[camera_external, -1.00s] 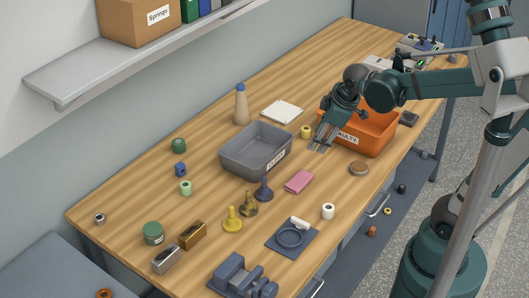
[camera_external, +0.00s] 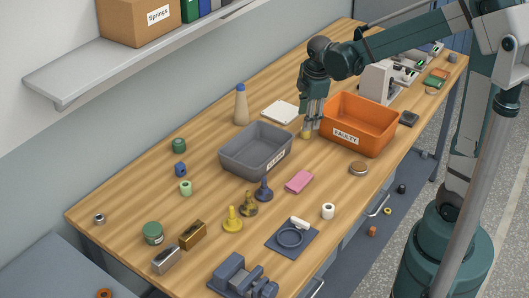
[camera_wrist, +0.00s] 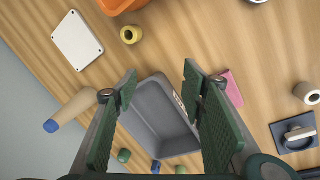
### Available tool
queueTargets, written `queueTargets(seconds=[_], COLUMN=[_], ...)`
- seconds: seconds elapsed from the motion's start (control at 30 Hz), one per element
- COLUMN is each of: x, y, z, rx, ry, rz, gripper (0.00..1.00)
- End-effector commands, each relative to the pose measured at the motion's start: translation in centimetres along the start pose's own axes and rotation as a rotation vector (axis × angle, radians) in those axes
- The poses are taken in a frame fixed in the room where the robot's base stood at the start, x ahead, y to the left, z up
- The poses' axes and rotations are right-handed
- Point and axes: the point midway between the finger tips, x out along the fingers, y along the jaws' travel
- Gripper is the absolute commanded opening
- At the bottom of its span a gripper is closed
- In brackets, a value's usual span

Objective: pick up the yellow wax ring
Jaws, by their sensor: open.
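The yellow wax ring (camera_external: 305,135) stands on the wooden table between the grey bin (camera_external: 236,163) and the orange bin. In the external view my gripper (camera_external: 311,128) points down in front of it, and the fingers partly hide it. In the wrist view the ring (camera_wrist: 131,35) shows whole, with a dark hole, beyond the fingertips and toward the upper left. My gripper (camera_wrist: 160,80) is open there, with nothing between the fingers. The gap between the fingers looks onto the grey bin.
The orange bin marked "FAULTY" (camera_external: 340,138) is close on the right of my gripper. A white plate (camera_external: 280,111) and a bottle (camera_external: 241,105) are to the left. A pink block (camera_external: 299,182) lies in front. Several spools and pawns stand further forward.

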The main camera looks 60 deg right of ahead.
Motion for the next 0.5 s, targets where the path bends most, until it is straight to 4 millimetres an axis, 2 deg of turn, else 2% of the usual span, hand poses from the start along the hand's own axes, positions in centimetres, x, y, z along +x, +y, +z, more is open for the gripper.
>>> queueTargets(seconds=[0.03, 0.5], x=[0.1, 3.8], y=[0.8, 5.6], z=[0.1, 1.8], rx=[-0.020, -0.251], ry=[-0.007, -0.060], rz=[-0.007, -0.102], gripper=[0.41, 0.41])
